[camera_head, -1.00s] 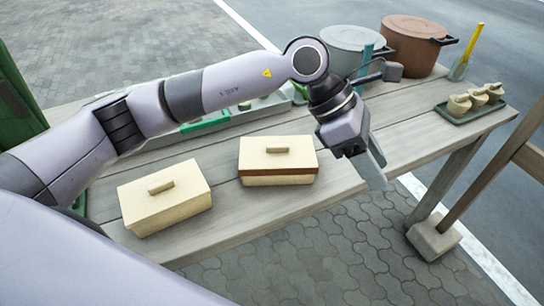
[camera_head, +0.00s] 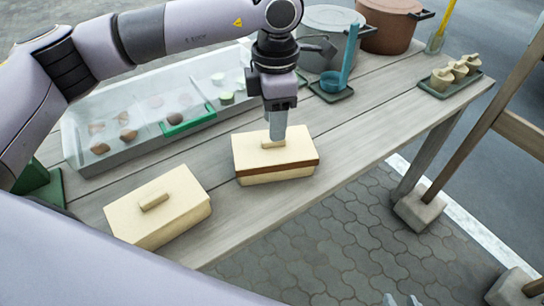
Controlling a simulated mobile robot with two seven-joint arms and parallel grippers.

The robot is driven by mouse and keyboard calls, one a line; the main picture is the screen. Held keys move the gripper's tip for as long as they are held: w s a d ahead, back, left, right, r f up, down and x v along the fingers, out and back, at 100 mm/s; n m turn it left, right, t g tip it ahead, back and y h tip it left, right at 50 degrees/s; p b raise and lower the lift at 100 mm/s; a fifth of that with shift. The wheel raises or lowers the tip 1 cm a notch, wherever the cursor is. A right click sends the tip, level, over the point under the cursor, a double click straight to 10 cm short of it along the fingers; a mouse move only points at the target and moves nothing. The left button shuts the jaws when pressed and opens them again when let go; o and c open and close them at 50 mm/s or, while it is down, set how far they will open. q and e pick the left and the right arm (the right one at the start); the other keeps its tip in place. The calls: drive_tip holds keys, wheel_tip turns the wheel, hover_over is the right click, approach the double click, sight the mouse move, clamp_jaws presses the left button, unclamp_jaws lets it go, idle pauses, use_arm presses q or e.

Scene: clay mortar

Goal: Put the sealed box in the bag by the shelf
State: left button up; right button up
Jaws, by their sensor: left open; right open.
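A cream lidded box with a brown band (camera_head: 275,158) around it, which looks like a seal, sits on the wooden table. A similar plain cream box (camera_head: 157,207) without a band sits to its left. Both have a small bar handle on the lid. My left gripper (camera_head: 277,132) points down over the banded box, with its fingers at the lid handle; it is open, and I cannot tell whether it touches. Only the tip of my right gripper (camera_head: 401,300) shows at the bottom edge, low over the paving, open. No bag or shelf is clearly visible.
A clear-covered case (camera_head: 105,158) with food pieces stands behind the boxes. Pots (camera_head: 392,25), a blue-handled utensil on a dark tray (camera_head: 331,92) and a tray of dumpling-like pieces (camera_head: 450,84) are further back and right. Bare tabletop (camera_head: 375,125) lies right of the banded box. Wooden posts stand at right.

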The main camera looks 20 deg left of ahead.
sight(273, 156)
use_arm(q)
drive_tip(key=f, duration=0.4)
drive_tip(key=shift+w+a+f, duration=0.1)
drive_tip(key=shift+a+f, duration=0.1)
drive_tip(key=shift+f, duration=0.05)
drive_tip(key=shift+c, duration=0.3)
clamp_jaws()
drive_tip(key=shift+r, duration=0.1)
